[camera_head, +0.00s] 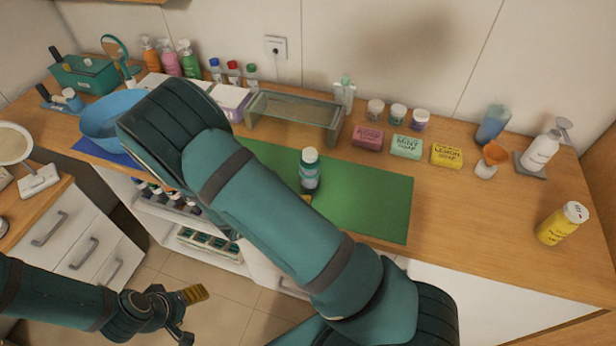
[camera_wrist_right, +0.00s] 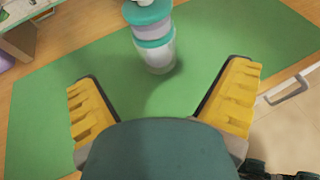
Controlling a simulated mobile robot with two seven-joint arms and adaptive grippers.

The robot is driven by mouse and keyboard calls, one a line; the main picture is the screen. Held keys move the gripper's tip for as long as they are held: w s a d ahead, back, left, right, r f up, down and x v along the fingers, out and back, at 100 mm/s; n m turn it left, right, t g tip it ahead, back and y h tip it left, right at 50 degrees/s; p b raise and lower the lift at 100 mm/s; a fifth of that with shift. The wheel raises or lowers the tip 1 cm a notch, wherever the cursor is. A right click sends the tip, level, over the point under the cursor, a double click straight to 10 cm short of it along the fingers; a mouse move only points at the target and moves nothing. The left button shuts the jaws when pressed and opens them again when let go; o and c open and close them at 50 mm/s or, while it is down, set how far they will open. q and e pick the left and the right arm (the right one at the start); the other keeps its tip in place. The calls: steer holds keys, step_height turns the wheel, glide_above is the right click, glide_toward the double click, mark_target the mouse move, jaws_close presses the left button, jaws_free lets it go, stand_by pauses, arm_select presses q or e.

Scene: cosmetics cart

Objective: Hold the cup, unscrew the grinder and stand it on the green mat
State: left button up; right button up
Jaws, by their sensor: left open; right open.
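The grinder (camera_head: 310,158) stands upright on the green mat (camera_head: 370,205), with a white top and a teal body. In the right wrist view the grinder's teal upper part (camera_wrist_right: 148,14) sits on the clear, teal-rimmed cup (camera_wrist_right: 156,54); the two are together. My right gripper (camera_wrist_right: 163,85) is open and empty, its yellow fingers spread on the near side of the cup, not touching it. In the head view my right arm hides most of that gripper. My left gripper (camera_head: 192,314) is open and empty, low in front of the counter, far from the grinder.
A blue bowl (camera_head: 100,126) is at the left, partly behind my right arm. A glass rack (camera_head: 292,112) stands behind the mat. Soap boxes (camera_head: 406,146), small jars (camera_head: 398,113) and a yellow bottle (camera_head: 562,224) are to the right. The mat's right part is clear.

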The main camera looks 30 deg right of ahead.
mark_target(305, 179)
steer(key=x, duration=0.4)
steer(key=shift+d+f, duration=0.15)
steer(key=shift+d, duration=0.15)
steer(key=shift+w+p+x, duration=0.2)
steer(key=shift+x, duration=1.2)
steer(key=shift+w+p+x, duration=0.15)
steer(key=shift+w+x, duration=0.05)
steer(key=shift+x, duration=1.15)
steer(key=shift+a, duration=0.25)
steer(key=c, duration=1.4)
